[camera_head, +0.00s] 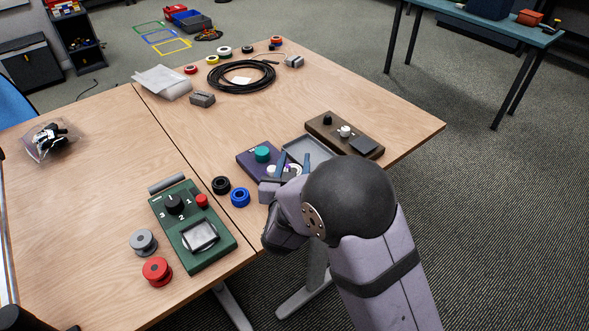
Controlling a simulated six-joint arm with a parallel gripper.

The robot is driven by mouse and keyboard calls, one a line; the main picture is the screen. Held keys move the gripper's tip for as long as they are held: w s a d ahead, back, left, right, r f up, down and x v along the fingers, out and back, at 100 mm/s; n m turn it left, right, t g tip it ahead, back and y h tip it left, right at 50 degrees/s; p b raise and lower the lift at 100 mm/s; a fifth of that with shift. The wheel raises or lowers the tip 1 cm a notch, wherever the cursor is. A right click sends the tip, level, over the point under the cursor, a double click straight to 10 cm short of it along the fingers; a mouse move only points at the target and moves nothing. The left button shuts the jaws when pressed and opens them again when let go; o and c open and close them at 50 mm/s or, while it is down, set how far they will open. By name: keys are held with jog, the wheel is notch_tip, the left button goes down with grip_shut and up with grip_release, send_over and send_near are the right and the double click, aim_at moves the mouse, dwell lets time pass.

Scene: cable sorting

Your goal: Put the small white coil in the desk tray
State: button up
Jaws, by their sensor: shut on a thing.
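My gripper (293,162) is over the right table, with its two blue fingers pointing away from me. It is shut on a small white thing (292,169), which looks like the small white coil; my wrist and fingers hide much of it. A shallow grey tray (318,144), likely the desk tray, lies just beyond and around the fingertips in the picture. The height of the coil above the tray cannot be told. The near part of the tray is hidden by my arm.
A purple box with a teal knob (262,154) stands left of my gripper, and a brown box (345,132) stands right. Black (221,185) and blue (240,197) rolls lie nearer, beside a green box (192,228). A black cable coil (240,77) lies farther back.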

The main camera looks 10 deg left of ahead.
notch_tip(320, 180, up, 6)
jog(key=shift+r+p, duration=0.2)
jog(key=shift+p, duration=0.15)
jog(key=s+d+f+m+g+h, duration=0.1)
jog(key=s+d+m+g+h, duration=0.15)
jog(key=d+m+h, duration=0.35)
jog(key=s+d+f+m+g+h, duration=0.1)
jog(key=s+d+f+h, duration=0.2)
jog(key=d, duration=0.6)
jog(key=s+d+f+m+g+h, duration=0.3)
jog(key=s+d+f+h, duration=0.1)
jog(key=s+d+f, duration=0.55)
notch_tip(320, 180, up, 12)
jog(key=a+p, duration=0.2)
jog(key=p, duration=1.7)
jog(key=shift+s+r, duration=0.2)
jog(key=shift+s, duration=0.1)
